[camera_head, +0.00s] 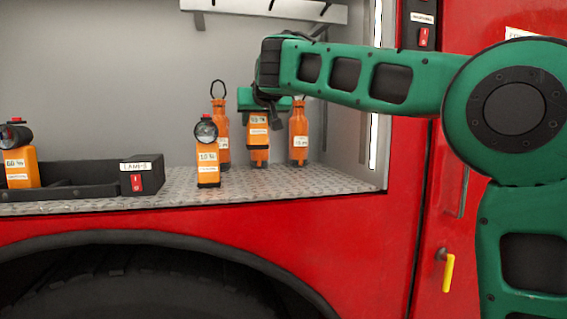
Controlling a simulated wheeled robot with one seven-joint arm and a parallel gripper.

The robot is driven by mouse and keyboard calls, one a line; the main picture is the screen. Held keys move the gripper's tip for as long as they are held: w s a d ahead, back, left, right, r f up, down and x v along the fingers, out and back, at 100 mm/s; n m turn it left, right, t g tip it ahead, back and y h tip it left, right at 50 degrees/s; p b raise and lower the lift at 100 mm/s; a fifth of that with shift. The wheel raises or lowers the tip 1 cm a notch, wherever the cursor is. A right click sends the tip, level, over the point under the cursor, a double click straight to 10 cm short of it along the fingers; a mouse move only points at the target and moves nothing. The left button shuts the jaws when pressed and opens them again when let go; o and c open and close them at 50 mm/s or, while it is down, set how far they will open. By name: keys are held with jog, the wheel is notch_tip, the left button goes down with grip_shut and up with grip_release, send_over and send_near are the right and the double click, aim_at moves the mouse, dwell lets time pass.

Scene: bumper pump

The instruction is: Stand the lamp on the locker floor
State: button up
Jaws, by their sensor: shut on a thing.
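My gripper (262,106) reaches in from the right and points down inside the locker. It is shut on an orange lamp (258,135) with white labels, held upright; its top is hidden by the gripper. An orange shape shows right below the held lamp, and I cannot tell whether it is part of it or a thing behind. The lamp looks clear of the treadplate locker floor (285,183), though this is hard to judge. Another orange lamp (208,165) with a dark round head stands on the floor, front left of my gripper.
Orange bottles, one with a ring on top (220,132) and one at right (299,140), stand behind. A black tray (108,182) at left holds a lamp (19,168). A rail (265,8) crosses above. Floor at the front right is clear.

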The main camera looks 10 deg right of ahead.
jog(key=shift+s+d+f, duration=0.45)
jog(key=shift+d+f, duration=0.95)
jog(key=shift+f, duration=0.1)
jog(key=shift+s+d+f, duration=0.4)
jog(key=shift+d+f, duration=0.95)
jog(key=shift+f, duration=0.2)
jog(key=shift+s+d+f, duration=0.45)
jog(key=shift+d+f, duration=0.95)
jog(key=shift+f, duration=0.1)
jog(key=shift+f, duration=0.1)
jog(key=o, duration=1.5)
jog(key=shift+f, duration=0.1)
jog(key=shift+s+r, duration=0.15)
jog(key=shift+r, duration=0.05)
jog(key=v, duration=1.1)
jog(key=shift+s, duration=0.35)
jog(key=shift+r, duration=0.1)
